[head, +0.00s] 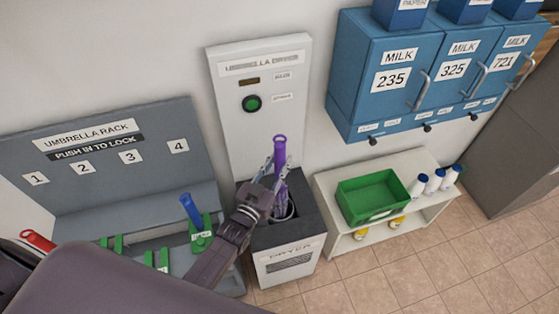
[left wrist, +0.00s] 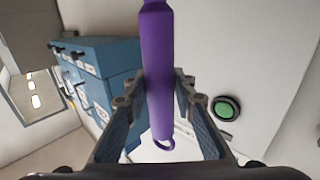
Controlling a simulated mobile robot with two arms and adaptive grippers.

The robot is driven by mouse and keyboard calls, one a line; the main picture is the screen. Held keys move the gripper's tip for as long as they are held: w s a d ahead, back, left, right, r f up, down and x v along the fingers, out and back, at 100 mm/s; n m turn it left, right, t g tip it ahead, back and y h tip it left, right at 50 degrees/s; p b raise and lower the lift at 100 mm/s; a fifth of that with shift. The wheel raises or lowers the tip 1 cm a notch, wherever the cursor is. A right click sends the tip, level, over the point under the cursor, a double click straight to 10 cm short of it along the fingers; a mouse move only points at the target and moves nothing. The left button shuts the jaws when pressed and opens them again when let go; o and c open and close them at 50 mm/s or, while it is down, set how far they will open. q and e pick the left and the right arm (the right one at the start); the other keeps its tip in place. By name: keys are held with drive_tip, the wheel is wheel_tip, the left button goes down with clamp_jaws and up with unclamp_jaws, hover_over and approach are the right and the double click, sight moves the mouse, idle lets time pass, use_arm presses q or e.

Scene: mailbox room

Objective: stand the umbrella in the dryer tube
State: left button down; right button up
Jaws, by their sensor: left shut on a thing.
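The purple umbrella (head: 280,152) is upright above the dryer (head: 291,258) in the head view, its lower part at the dryer's dark top opening. My left gripper (head: 274,176) is shut on the umbrella below its top end. In the left wrist view the umbrella (left wrist: 157,75) runs between the fingers of my left gripper (left wrist: 155,95), its looped end toward the bottom of the picture. A ring-like tube rim (head: 291,209) shows beside the gripper. The umbrella's lower tip is hidden, so how deep it sits cannot be told. My right gripper is not in view.
The dryer's back panel with a green button (head: 251,103) rises behind. Left is the umbrella rack (head: 95,150) with a blue umbrella (head: 190,208) and a red one (head: 38,240). Right are a white shelf (head: 330,200) with a green bin (head: 372,199) and blue milk boxes (head: 385,90).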

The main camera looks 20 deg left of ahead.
use_arm(q)
drive_tip(key=shift+f+b, duration=5.1)
drive_tip(key=shift+f, duration=1.2)
drive_tip(key=c, duration=1.5)
unclamp_jaws()
drive_tip(key=shift+c, duration=0.2)
drive_tip(key=shift+s+f, duration=0.1)
drive_tip(key=shift+f, duration=0.05)
drive_tip(key=s+a, duration=0.1)
drive_tip(key=s, duration=1)
drive_tip(key=shift+s+a, duration=0.35)
